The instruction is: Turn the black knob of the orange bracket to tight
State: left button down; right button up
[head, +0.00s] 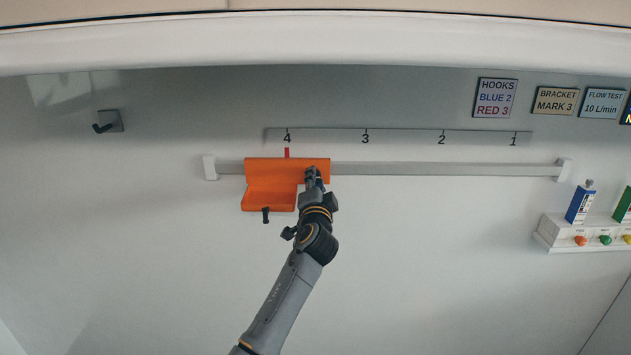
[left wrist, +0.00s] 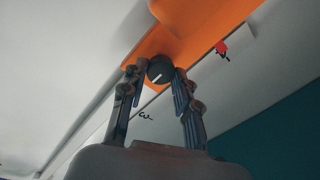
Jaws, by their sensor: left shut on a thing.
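The orange bracket (head: 268,172) sits on the horizontal rail near its left end, with its red pointer (head: 287,153) at mark 4 of the scale. Its black knob (left wrist: 160,69) is on the bracket's face in the left wrist view, with a white line on it. My left gripper (left wrist: 160,76) is shut on the knob, one finger on each side. In the head view the left gripper (head: 313,178) is at the right part of the bracket and hides the knob. My right gripper is not in view.
The rail (head: 440,169) runs clear to the right under the scale strip (head: 400,137). A dark hook (head: 108,122) is on the wall at left. A white shelf (head: 560,238) with coloured knobs and a blue box (head: 580,203) stands at right. A sign reads BRACKET MARK 3 (head: 556,100).

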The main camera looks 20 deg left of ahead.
pick_arm(q)
jog(key=shift+r, duration=0.2)
jog(key=c, duration=1.2)
grip_release()
jog(key=shift+o, duration=1.1)
jog(key=shift+w+a+f, duration=0.1)
jog(key=shift+w+f, duration=0.1)
jog(key=v, duration=1.2)
